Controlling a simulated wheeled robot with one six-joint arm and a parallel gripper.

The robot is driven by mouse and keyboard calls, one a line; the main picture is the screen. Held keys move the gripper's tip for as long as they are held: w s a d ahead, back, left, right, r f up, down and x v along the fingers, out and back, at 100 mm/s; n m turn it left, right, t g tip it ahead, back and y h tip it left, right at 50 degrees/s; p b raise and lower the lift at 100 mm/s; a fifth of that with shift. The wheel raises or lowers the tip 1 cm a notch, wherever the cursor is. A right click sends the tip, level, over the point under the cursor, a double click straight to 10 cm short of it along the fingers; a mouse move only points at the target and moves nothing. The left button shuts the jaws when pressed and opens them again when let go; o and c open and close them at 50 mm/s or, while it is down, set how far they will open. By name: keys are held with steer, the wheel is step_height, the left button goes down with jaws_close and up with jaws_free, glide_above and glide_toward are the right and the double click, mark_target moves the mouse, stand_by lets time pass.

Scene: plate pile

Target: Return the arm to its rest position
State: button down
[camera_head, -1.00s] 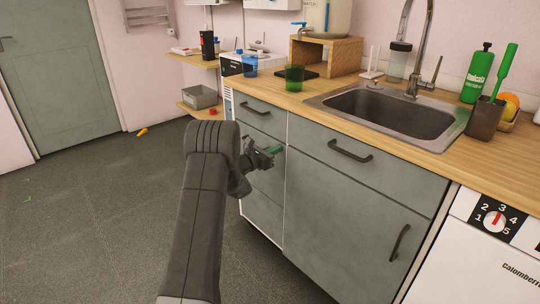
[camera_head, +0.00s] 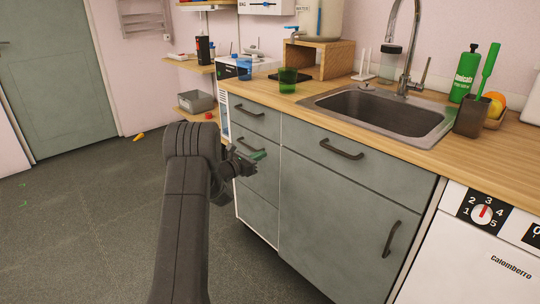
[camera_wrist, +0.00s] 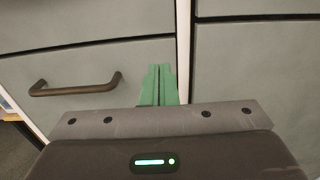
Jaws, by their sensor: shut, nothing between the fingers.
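My gripper (camera_head: 258,156) is at the end of my dark arm, in front of the grey drawer fronts below the counter. In the wrist view its green fingers (camera_wrist: 159,86) are together with nothing between them. They point at the cabinet front, near the gap between the drawers and the wider cabinet. A dark drawer handle (camera_wrist: 75,88) shows to the left of the fingers, apart from them. Whether the fingertips touch the front cannot be told.
The wooden counter (camera_head: 420,137) holds a green cup (camera_head: 288,79), a blue cup (camera_head: 244,69) and a sink (camera_head: 385,112). A white appliance (camera_head: 470,260) stands at the right. Open floor (camera_head: 80,220) lies to the left. A small orange object (camera_head: 139,137) lies on the floor.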

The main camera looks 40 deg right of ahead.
mark_target(275, 148)
steer(key=a+p, duration=0.1)
steer(key=a, duration=0.7)
steer(key=shift+s+a, duration=0.15)
steer(key=shift+a, duration=0.1)
steer(key=shift+d+f, duration=0.1)
steer(key=d, duration=0.9)
steer(key=w+d, duration=0.1)
steer(key=d, duration=0.3)
steer(key=shift+d+b, duration=0.3)
steer(key=shift+b, duration=0.1)
steer(key=shift+d, duration=0.15)
